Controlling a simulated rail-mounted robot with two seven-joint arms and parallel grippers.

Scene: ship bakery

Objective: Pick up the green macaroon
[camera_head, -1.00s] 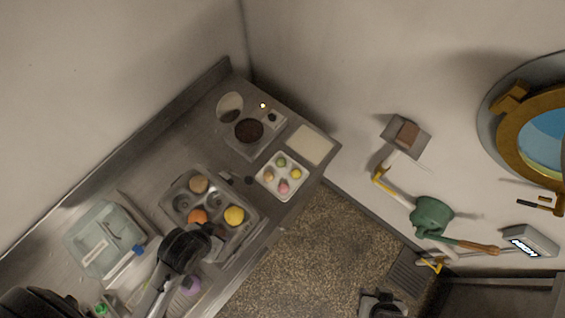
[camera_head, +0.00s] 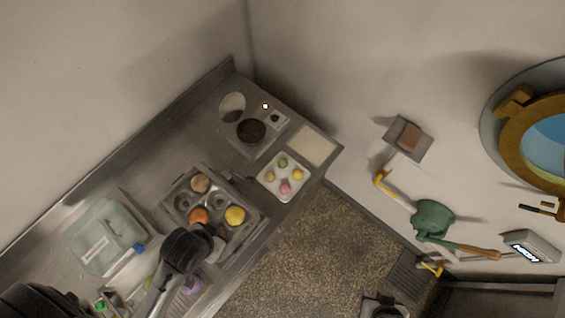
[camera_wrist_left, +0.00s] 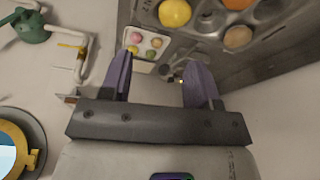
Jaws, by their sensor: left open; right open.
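The green macaroon (camera_head: 283,162) sits in the top pocket of a small white tray (camera_head: 271,185), with a yellow, a pink and a peach macaroon around it. In the left wrist view the green macaroon (camera_wrist_left: 150,54) is at the bottom of the same tray, beyond the left fingers. My left gripper (camera_wrist_left: 160,80) is open, with two purple fingers and nothing held between them.
A metal muffin tin (camera_head: 243,200) with round baked goods is left of the white tray. A dark round dish (camera_head: 251,130) and a pale square board (camera_head: 312,145) lie beyond it. A clear container (camera_head: 95,235) stands at left. A green pitcher (camera_head: 433,215) hangs on the wall.

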